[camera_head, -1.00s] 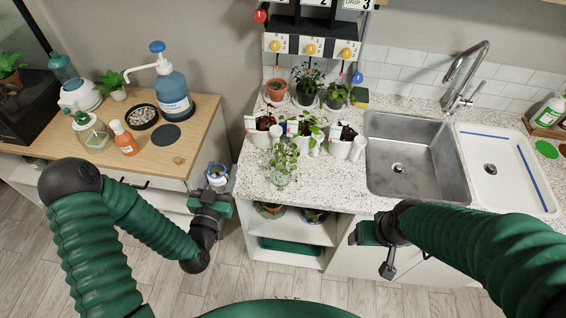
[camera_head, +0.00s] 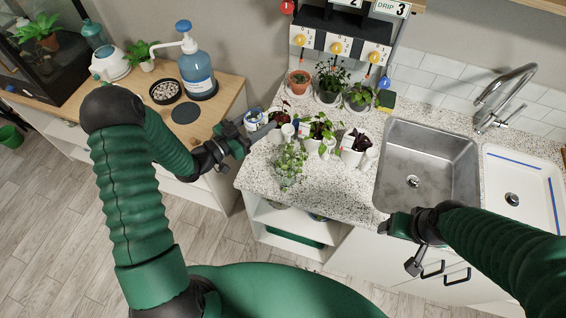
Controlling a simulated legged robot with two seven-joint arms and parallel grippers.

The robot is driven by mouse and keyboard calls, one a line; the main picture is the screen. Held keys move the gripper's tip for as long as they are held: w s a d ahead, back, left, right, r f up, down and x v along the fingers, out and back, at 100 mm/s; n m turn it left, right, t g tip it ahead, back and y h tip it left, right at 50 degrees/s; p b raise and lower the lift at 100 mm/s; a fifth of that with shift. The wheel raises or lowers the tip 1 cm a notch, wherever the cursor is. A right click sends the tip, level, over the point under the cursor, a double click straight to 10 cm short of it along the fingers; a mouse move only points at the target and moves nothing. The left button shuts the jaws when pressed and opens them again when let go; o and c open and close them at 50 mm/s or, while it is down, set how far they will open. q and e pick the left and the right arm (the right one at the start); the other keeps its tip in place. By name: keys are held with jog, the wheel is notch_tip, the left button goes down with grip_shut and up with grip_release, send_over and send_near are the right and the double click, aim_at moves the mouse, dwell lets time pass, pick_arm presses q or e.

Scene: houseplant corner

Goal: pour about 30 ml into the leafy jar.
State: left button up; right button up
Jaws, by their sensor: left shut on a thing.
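The leafy jar (camera_head: 289,178), a clear jar with a bushy green plant, stands near the counter's front left corner. My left gripper (camera_head: 244,134) is shut on a small whitish and blue cup (camera_head: 254,119). It holds the cup at the counter's left edge, left of and behind the leafy jar and apart from it. The gripper partly hides the cup, and I cannot tell its level or tilt. My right gripper (camera_head: 398,226) is in front of the sink, away from the jar; its jaw opening is unclear.
Several potted plants, such as one in a white pot (camera_head: 352,150), and white cups (camera_head: 303,130) stand close behind the jar. A steel sink (camera_head: 425,165) is to the right. A wooden table (camera_head: 225,98) with a blue pump bottle (camera_head: 197,75) is at left, across a gap.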

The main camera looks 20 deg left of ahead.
pick_arm(q)
jog(key=shift+s+d+f+m+g+y+b, duration=0.1)
jog(key=shift+s+d+f+m+y+b, duration=0.4)
jog(key=shift+f+m+b, duration=1.15)
jog(key=shift+w+d+f+m+g+y+b, duration=0.2)
jog(key=shift+d+f+m+b, duration=0.5)
jog(key=shift+m, duration=1.8)
jog(key=shift+s+d+f+m+y+b, duration=0.35)
jog(key=shift+d+f+m+b, duration=0.5)
jog(key=shift+m+b, duration=0.95)
pick_arm(e)
notch_tip(320, 180, down, 8)
jog(key=d, duration=0.2)
jog(key=shift+w+p, duration=0.25)
jog(key=shift+p, duration=0.05)
